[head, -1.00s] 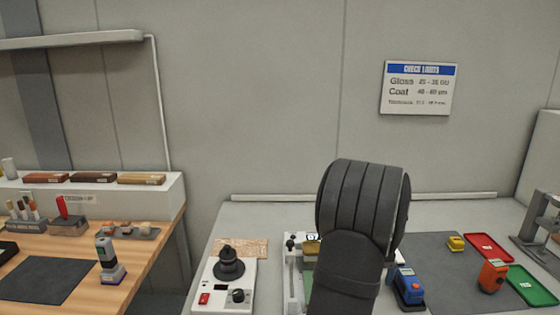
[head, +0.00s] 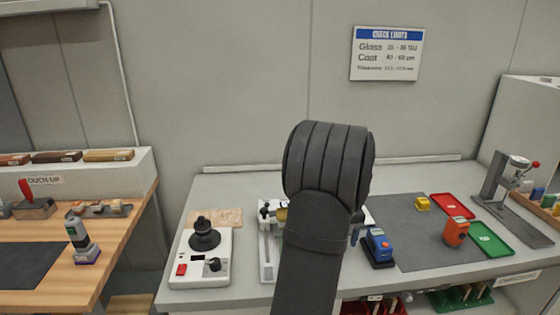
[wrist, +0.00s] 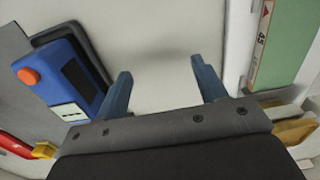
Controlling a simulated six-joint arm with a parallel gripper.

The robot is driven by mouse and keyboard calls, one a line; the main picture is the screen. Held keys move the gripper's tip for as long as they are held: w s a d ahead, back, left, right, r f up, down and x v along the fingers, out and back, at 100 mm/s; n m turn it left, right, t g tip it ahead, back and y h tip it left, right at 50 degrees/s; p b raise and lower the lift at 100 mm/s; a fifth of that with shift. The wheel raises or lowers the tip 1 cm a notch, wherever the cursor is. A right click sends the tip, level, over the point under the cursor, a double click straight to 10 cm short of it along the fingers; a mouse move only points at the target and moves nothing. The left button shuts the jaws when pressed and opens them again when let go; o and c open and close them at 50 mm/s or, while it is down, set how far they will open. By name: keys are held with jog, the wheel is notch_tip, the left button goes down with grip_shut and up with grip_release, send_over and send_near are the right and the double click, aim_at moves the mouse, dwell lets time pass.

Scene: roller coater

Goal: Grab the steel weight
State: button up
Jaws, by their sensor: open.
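I cannot make out a steel weight in either view; my arm hides part of the bench in the head view. My gripper (wrist: 163,88) is open in the wrist view, with two blue-grey fingers apart and nothing between them. Pale bare bench shows beyond the fingertips. In the head view my dark arm covers most of the gripper; it is between the white coater with the green strip (head: 268,250) and the blue instrument (head: 378,246).
In the wrist view the blue instrument (wrist: 62,78) is left of the fingers and the coater's green strip (wrist: 288,45) right. A yellow block (head: 422,204), orange instrument (head: 456,231), red tray (head: 453,205) and green tray (head: 490,240) are at right. A control box (head: 201,273) is at left.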

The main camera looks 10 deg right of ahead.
jog(key=w+a+r+m+t+h, duration=0.2)
jog(key=w+r+m, duration=0.3)
jog(key=w+r, duration=0.15)
jog(key=w+a+r+m+t+h, duration=0.1)
jog(key=w+a+r+m, duration=0.3)
jog(key=r, duration=0.4)
jog(key=x, duration=0.6)
jog(key=w+x, duration=0.1)
jog(key=x, duration=0.5)
jog(key=d+x, duration=0.1)
jog(key=x, duration=0.5)
jog(key=shift+w+r, duration=0.25)
jog(key=shift+r, duration=0.1)
jog(key=c, duration=1.3)
jog(key=shift+r, duration=0.1)
